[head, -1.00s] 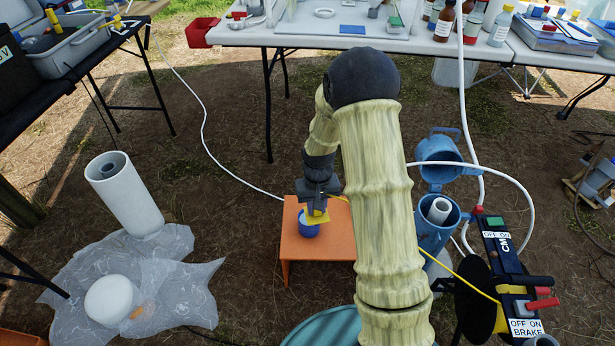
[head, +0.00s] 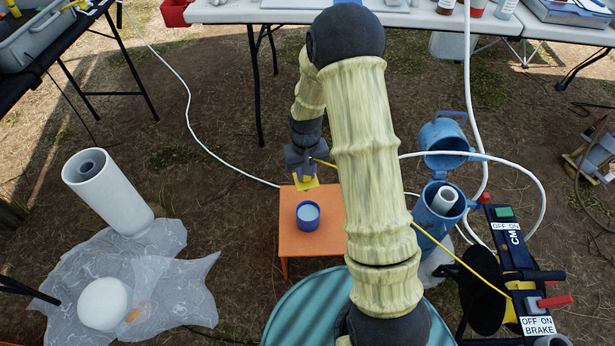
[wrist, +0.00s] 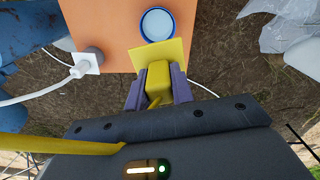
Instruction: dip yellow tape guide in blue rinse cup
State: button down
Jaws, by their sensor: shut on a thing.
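My gripper (head: 304,172) is shut on the yellow tape guide (head: 306,184), which has a square block and a flat yellow plate. In the wrist view the plate (wrist: 170,52) sticks out beyond the fingers (wrist: 158,88) and slightly overlaps the near rim of the blue rinse cup (wrist: 145,29). In the head view the blue rinse cup (head: 308,222) stands upright on the orange stand (head: 292,240), its opening fully visible with pale liquid inside. The guide appears above the stand's far edge, beyond the cup and apart from it. A yellow tape (head: 440,248) runs from the guide.
A blue lidded container (head: 436,225) with a white tube stands right of the stand, beside the tape reel (head: 483,296). A white hose (head: 520,172) loops there.

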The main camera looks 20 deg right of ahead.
aim_at(308, 187)
jog(key=m+p, duration=0.1)
jog(key=m, duration=0.1)
jog(key=s+m+p, duration=0.1)
jog(key=shift+m, duration=0.4)
jog(key=m, duration=0.1)
jog(key=m+p, duration=0.1)
jog(key=m, duration=0.1)
jog(key=shift+s, duration=0.3)
jog(key=shift+s+f+m+p, duration=0.2)
jog(key=shift+m+p, duration=0.1)
jog(key=shift+m, duration=0.4)
jog(key=shift+s+f+m+p, duration=0.15)
jog(key=shift+m+p, duration=0.1)
jog(key=shift+m, duration=0.45)
jog(key=shift+r+p, duration=0.15)
jog(key=shift+p, duration=0.15)
jog(key=shift+f+b, duration=1.8)
jog(key=shift+f, duration=1.35)
jog(key=shift+f, duration=0.15)
jog(key=shift+f+b, duration=1.4)
jog(key=shift+f, duration=1.7)
